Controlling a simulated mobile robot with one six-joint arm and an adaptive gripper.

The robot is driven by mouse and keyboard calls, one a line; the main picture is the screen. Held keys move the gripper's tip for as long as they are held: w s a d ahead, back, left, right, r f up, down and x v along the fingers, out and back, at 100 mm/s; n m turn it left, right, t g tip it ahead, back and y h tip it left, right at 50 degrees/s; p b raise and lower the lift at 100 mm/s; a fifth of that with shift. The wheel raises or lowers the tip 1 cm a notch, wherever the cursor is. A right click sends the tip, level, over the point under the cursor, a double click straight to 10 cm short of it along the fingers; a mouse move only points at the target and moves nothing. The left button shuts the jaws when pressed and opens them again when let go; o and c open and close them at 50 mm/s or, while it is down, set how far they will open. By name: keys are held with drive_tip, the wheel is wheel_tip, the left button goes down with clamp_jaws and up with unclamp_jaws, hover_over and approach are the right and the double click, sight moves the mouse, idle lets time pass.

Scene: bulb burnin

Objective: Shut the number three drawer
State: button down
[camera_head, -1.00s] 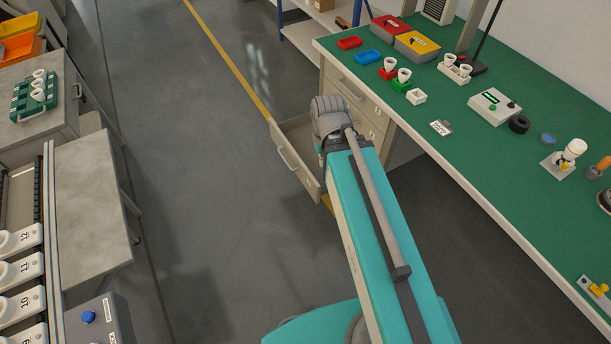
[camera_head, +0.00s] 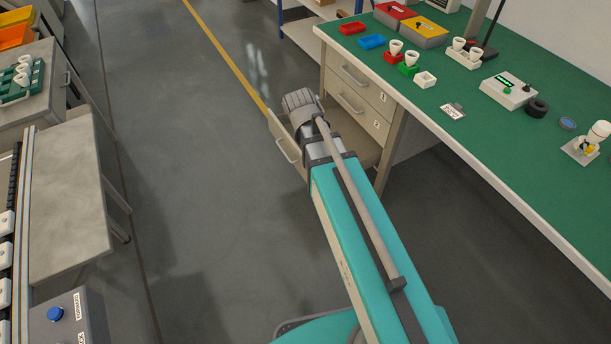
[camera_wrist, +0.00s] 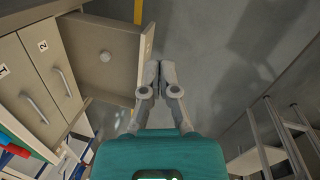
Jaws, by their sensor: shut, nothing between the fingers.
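The lowest drawer of the bench cabinet, below drawers 1 and 2, stands open. Its front panel with a bar handle (camera_head: 287,150) shows in the head view, partly behind my arm; its number is not visible. In the head view my arm's wrist hides the fingers.
Drawer 1 (camera_head: 352,77) and drawer 2 (camera_head: 350,104) are shut. The green bench top (camera_head: 440,140) above holds trays, bulbs and a tester. A grey table (camera_head: 65,195) stands at left. The floor (camera_head: 200,180) between is clear.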

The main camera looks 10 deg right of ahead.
drive_tip(key=w+a+f+n+t+h+b, duration=0.1)
drive_tip(key=w+a+f+n+h+b, duration=0.1)
drive_tip(key=w+f+n+b, duration=0.3)
drive_tip(key=w+a+f+n+h+b, duration=0.2)
drive_tip(key=w+a+f+n+b, duration=0.2)
drive_tip(key=f+b, duration=0.8)
drive_tip(key=w+a+f+n+t+h+b, duration=0.1)
drive_tip(key=w+f+n+b, duration=0.5)
drive_tip(key=b, duration=0.6)
drive_tip(key=shift+w+a+f+n+t+h+b, duration=0.3)
drive_tip(key=shift+w+a+f+h, duration=0.2)
drive_tip(key=shift+w+a+f, duration=0.95)
drive_tip(key=shift+s+d+f, duration=0.1)
drive_tip(key=shift+d+f, duration=0.05)
drive_tip(key=shift+d, duration=0.15)
drive_tip(key=d+r+b+x, duration=0.2)
drive_tip(key=b+x, duration=0.5)
drive_tip(key=x, duration=0.5)
drive_tip(key=shift+w+d+f, duration=0.15)
drive_tip(key=shift+w+f, duration=0.05)
drive_tip(key=shift+w, duration=0.2)
